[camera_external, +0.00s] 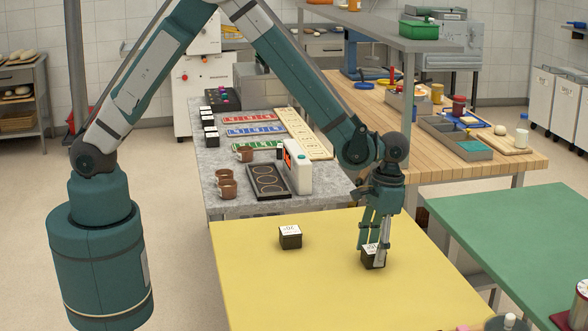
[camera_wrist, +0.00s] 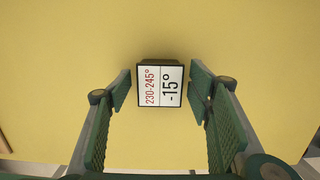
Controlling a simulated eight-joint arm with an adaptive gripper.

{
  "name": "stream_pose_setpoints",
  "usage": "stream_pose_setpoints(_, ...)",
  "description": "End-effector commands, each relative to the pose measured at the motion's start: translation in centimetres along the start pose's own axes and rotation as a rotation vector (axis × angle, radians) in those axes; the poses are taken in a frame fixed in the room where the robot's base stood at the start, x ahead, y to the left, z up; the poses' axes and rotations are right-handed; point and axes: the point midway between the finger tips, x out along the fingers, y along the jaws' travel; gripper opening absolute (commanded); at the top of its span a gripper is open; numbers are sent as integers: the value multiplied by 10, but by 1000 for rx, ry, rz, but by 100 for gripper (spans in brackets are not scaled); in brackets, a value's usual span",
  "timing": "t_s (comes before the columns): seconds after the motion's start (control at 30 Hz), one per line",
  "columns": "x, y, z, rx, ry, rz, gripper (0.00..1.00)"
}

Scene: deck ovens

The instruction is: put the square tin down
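A small dark square tin (camera_wrist: 160,84) with a white label on top reading "230-245°" and "-15°" is in the middle of the wrist view. In the external view the tin (camera_external: 370,260) appears to stand upright on the yellow table (camera_external: 330,290), partly hidden by my fingers. My gripper (camera_external: 374,250) is low over the table, pointing down, with a finger on either side of the tin. In the wrist view my gripper (camera_wrist: 160,92) is open, and a narrow strip of yellow shows between the tin and each finger.
A second dark tin with a white label (camera_external: 290,237) stands on the yellow table to the left. The yellow surface around both is mostly clear. A grey counter (camera_external: 225,180) with cups (camera_external: 227,189) lies behind, and a green table (camera_external: 520,225) is at the right.

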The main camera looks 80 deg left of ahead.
Motion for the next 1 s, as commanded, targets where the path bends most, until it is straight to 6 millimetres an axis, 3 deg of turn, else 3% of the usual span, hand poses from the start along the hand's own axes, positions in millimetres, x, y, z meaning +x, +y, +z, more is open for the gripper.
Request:
stream_pose_setpoints(0.53,-8,0,0,0,0,0,51)
stream_pose_setpoints(0.77,-35,0,1,0,0,0,51)
stream_pose_setpoints(1.0,-75,0,1,0,0,0,51)
